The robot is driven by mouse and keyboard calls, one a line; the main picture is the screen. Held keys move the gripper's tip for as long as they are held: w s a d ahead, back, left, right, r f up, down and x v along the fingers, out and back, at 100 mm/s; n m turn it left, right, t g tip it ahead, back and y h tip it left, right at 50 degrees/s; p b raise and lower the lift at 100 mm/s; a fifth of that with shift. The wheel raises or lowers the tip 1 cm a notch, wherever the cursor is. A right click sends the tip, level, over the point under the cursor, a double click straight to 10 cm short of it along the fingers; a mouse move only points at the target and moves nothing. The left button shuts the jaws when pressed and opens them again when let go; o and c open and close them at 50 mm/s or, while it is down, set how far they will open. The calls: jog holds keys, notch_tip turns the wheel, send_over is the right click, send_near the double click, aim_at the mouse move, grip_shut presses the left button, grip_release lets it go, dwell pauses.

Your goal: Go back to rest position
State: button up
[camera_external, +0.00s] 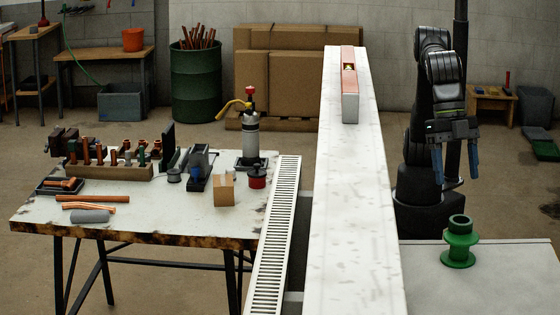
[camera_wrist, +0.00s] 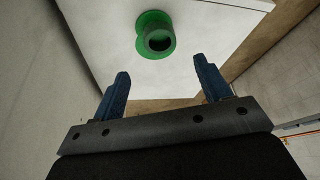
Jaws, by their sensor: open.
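My gripper (camera_external: 455,162) hangs in the air at the right of the external view, with its two blue fingers pointing down. The fingers are apart and nothing is between them. In the wrist view my gripper (camera_wrist: 160,88) also shows open and empty. A green spool-like part (camera_external: 459,242) stands upright on the white table at the right, below and in front of my gripper, clear of the fingers. It also shows in the wrist view as the green part (camera_wrist: 156,36), beyond the fingertips.
The left workbench (camera_external: 140,215) holds copper fittings, a torch (camera_external: 250,125) and a small box (camera_external: 223,189).

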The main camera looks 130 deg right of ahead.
aim_at(462, 220)
jog(key=x, duration=0.8)
jog(key=shift+a+f, duration=0.15)
jog(key=shift+f, duration=0.2)
jog(key=shift+w+a, duration=0.15)
notch_tip(462, 220, up, 10)
jog(key=w+d+r+m+t+h, duration=0.15)
jog(key=d+r+m, duration=0.35)
jog(key=d+r, duration=0.9)
jog(key=s+d+r+m+t, duration=0.1)
jog(key=s+d+r+m, duration=0.2)
jog(key=d, duration=0.6)
jog(key=s+d+r+m, duration=0.2)
jog(key=d+r, duration=0.4)
jog(key=d, duration=0.6)
jog(key=w+d+f+m+h, duration=0.1)
jog(key=d, duration=0.2)
jog(key=w+d+f+m+h, duration=0.1)
jog(key=d, duration=0.2)
jog(key=shift+d+f, duration=0.25)
jog(key=shift+d, duration=0.1)
jog(key=w+d+f+m, duration=0.1)
jog(key=w+d+f, duration=0.2)
jog(key=d+f, duration=0.1)
jog(key=w+d+f+m+h, duration=0.1)
jog(key=w+d+f+m, duration=0.1)
jog(key=d, duration=0.5)
jog(key=shift+w+f+m, duration=0.3)
jog(key=shift+w+f, duration=0.25)
jog(key=shift+f, duration=0.55)
jog(key=shift+o, duration=0.2)
